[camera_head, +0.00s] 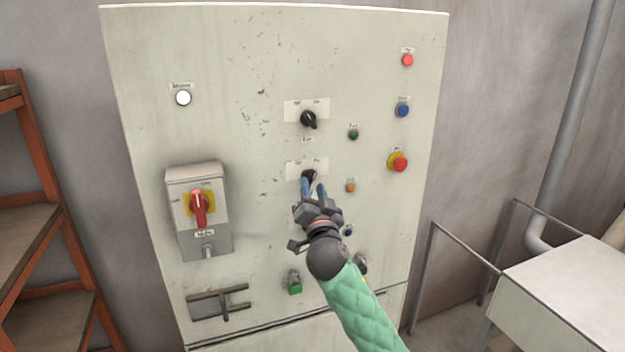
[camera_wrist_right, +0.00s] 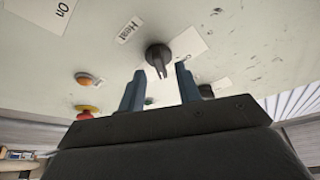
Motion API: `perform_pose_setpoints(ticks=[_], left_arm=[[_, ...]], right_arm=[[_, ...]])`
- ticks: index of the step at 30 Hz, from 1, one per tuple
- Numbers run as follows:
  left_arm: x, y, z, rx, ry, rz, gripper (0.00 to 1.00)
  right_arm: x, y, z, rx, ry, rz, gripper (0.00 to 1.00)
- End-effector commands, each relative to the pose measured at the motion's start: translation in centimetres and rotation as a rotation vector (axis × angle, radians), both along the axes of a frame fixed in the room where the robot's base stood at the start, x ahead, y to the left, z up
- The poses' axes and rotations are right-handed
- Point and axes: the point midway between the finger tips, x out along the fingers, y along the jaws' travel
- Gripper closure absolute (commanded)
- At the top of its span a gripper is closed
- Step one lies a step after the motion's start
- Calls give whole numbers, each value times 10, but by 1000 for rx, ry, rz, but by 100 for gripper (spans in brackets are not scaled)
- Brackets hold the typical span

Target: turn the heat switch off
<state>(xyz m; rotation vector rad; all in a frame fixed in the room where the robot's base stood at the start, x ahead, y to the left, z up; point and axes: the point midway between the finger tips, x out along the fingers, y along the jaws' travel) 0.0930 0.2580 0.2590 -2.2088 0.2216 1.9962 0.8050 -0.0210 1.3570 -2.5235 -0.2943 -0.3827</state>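The heat switch is a black rotary knob (camera_head: 309,175) on a white plate in the middle of the panel; in the wrist view the knob (camera_wrist_right: 160,57) sits by a label reading "Heat" (camera_wrist_right: 130,30). My right gripper (camera_head: 313,185) is at the knob and partly covers it. In the wrist view its two blue fingers (camera_wrist_right: 160,75) are apart, with the knob just past the tips and between them; contact is not visible. I cannot tell which setting the knob points to. My left gripper is not in view.
Above is a similar black knob (camera_head: 309,119). An orange lamp (camera_head: 350,186) and a red emergency button (camera_head: 399,161) are to the right. A red main switch (camera_head: 200,207) is on a grey box to the left. A green button (camera_head: 295,288) is below.

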Motion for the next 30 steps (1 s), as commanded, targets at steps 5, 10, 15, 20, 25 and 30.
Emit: perform_pose_setpoints(ticks=[5, 10, 15, 20, 25, 30], left_arm=[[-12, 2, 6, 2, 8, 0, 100], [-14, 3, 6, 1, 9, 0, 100], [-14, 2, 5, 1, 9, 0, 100], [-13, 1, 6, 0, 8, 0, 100], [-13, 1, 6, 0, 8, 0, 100], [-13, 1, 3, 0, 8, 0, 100]], right_arm=[[12, 2, 6, -1, 0, 0, 66], [15, 2, 5, -1, 0, -1, 66], [15, 2, 5, -1, 0, -1, 66], [15, 2, 5, -1, 0, -1, 96], [15, 2, 5, -1, 0, 0, 100], [15, 1, 4, -19, -7, -2, 100]])
